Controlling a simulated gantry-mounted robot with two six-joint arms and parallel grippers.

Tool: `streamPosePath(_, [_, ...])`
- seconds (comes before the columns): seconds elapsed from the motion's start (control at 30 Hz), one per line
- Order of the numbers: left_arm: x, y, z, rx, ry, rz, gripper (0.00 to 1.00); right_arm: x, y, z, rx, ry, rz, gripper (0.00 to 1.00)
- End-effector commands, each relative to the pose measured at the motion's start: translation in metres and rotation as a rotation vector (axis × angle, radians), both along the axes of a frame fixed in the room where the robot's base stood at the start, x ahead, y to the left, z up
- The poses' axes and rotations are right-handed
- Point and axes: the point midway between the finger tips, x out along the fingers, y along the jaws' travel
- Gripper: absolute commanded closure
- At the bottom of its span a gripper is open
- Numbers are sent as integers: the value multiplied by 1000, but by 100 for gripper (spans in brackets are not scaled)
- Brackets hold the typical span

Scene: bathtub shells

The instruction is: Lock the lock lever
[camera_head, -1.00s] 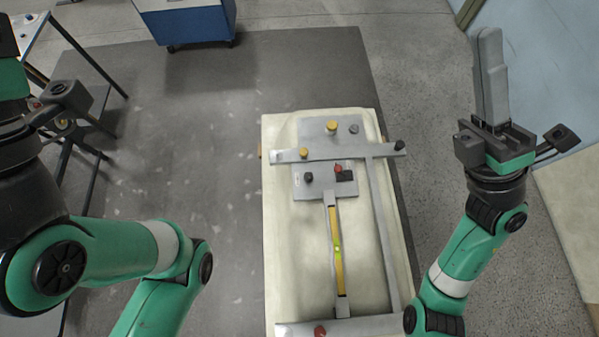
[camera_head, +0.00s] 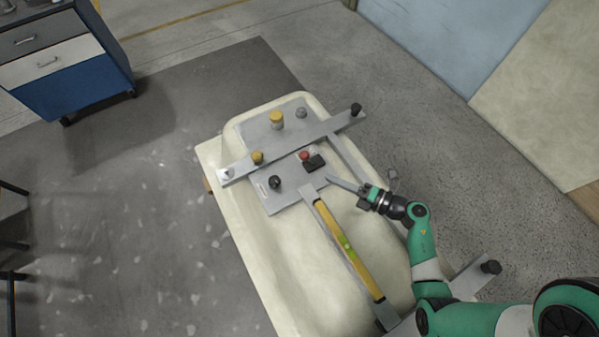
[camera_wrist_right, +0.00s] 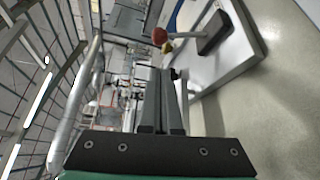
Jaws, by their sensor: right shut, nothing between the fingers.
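In the head view a lever with a red knob (camera_head: 304,155) stands beside a black block (camera_head: 314,163) on the grey plate (camera_head: 285,200) of the fixture. In the right wrist view the red knob (camera_wrist_right: 159,35) sits on a thin metal rod near the black block (camera_wrist_right: 214,32). My right gripper (camera_head: 331,180) reaches in from the right, its fingers pointing left, just to the lower right of the block. It is shut and empty; its fingers also show in the wrist view (camera_wrist_right: 163,75), apart from the knob. My left gripper is out of view.
The fixture lies across a cream bathtub shell (camera_head: 255,265). Yellow knobs (camera_head: 276,120), black knobs (camera_head: 275,182) and a grey knob (camera_head: 301,112) stick up from it. A yellow strip (camera_head: 347,248) runs along its central bar. A blue cabinet (camera_head: 75,85) stands at upper left.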

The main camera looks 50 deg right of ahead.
Motion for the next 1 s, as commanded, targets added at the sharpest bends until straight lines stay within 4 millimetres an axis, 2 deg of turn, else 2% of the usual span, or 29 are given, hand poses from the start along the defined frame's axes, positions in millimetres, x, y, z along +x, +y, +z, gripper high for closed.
streamPosePath(0.37, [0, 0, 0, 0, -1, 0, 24, 5, 0, 2, -2, -3, 2, 100])
streamPosePath(0.47, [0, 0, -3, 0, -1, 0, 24, 16, 3, -1, -3, -3, 5, 100])
streamPosePath(0.8, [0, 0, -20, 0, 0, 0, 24, 78, 16, -8, -4, -5, 5, 100])
streamPosePath(1.0, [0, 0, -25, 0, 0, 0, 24, 96, 19, -10, -2, -3, 2, 100])
